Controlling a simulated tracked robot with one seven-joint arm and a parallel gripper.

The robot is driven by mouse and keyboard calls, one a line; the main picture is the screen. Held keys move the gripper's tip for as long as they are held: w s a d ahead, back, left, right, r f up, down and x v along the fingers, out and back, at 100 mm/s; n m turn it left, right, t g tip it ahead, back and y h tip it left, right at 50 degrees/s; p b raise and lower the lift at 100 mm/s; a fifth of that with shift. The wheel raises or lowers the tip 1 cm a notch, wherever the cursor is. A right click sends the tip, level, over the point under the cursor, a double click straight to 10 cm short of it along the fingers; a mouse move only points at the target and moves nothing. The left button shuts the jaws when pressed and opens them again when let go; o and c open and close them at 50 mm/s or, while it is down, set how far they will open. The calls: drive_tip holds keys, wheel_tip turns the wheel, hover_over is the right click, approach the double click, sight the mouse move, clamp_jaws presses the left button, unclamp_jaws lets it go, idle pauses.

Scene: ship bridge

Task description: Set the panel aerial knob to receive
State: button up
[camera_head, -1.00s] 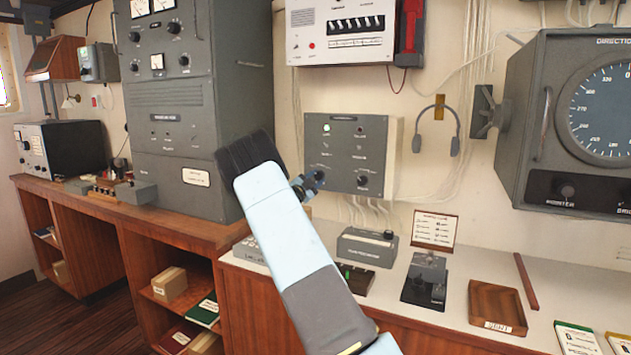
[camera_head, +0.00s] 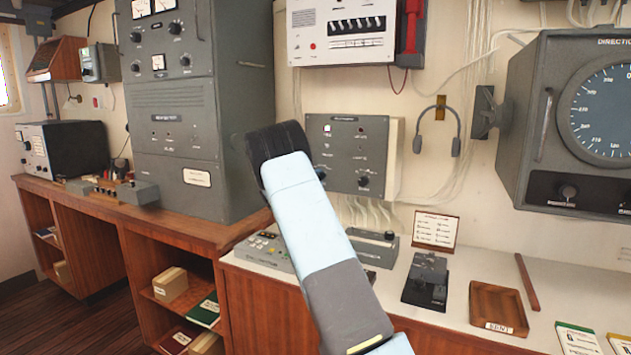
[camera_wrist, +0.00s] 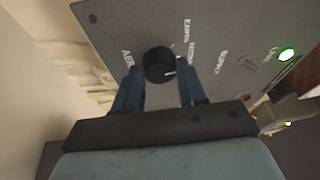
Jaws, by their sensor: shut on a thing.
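The aerial knob (camera_wrist: 160,64) is round and black with a small white mark at its lower right edge. It sits on a grey panel (camera_wrist: 225,30) with white lettering, partly legible, beside it. The same panel (camera_head: 342,150) hangs on the wall in the head view. My gripper (camera_wrist: 160,80) has its two blue fingers on either side of the knob, shut on it. In the head view my arm hides most of the gripper and the panel's lower left corner.
A grey cabinet (camera_head: 175,130) stands left of my arm. Below is a counter with a keypad box (camera_head: 265,252), a grey box (camera_head: 375,245) and a wooden tray (camera_head: 497,307). A headset (camera_head: 437,127) hangs to the right.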

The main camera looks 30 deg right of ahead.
drive_tip(key=shift+s+f+m, duration=0.15)
drive_tip(key=shift+f+m, duration=0.15)
drive_tip(key=shift+m, duration=0.1)
drive_tip(key=o, duration=0.7)
drive_tip(key=shift+c, duration=0.2)
drive_tip(key=o, duration=0.4)
drive_tip(key=shift+r, duration=0.2)
drive_tip(key=shift+a, duration=0.1)
drive_tip(key=v, duration=1.3)
drive_tip(key=shift+a, duration=0.3)
drive_tip(key=shift+r, duration=0.15)
